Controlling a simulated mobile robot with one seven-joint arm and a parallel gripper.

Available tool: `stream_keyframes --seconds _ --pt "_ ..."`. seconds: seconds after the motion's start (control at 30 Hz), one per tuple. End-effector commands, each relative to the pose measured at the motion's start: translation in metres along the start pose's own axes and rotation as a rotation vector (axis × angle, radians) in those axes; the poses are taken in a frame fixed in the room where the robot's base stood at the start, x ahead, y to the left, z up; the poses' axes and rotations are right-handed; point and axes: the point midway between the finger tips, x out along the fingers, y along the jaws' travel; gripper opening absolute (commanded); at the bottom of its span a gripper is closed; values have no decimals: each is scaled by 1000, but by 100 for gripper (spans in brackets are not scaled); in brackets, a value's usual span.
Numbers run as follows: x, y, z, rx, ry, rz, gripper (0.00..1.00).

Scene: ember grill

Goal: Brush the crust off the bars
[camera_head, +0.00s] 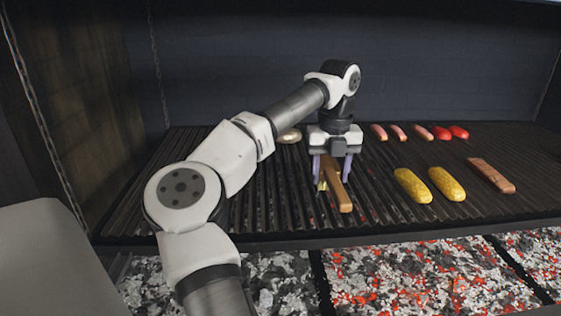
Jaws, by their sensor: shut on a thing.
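My gripper (333,170) points down over the middle of the grill bars (272,205). Its purple fingers are shut on a brush with a brown wooden handle (338,190). The handle's end slants towards the front of the grill. A small pale part, perhaps bristles, shows by the left finger; the rest of the brush head is hidden behind the gripper. The dark ridged bars run from back to front. I cannot make out any crust on them at this size.
Two yellow corn cobs (412,186) and a brown slab (491,175) lie right of the brush. Several pink pieces (398,132) and two red ones (459,131) lie behind. A pale round item (289,136) is behind my arm. Glowing coals (420,275) lie below; chains hang at the sides.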

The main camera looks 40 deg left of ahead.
Motion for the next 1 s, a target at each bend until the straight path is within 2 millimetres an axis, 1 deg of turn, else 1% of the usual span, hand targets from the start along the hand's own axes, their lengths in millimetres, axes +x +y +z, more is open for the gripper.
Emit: stream_keyframes --seconds 0.03,0.1,0.4,1.0 --pt "-8 -2 0 2 -2 0 28" --pt "-15 -4 -1 4 -2 0 28" --pt "-35 -12 -9 14 -2 0 28" --pt "-36 -12 -10 14 -2 0 28"
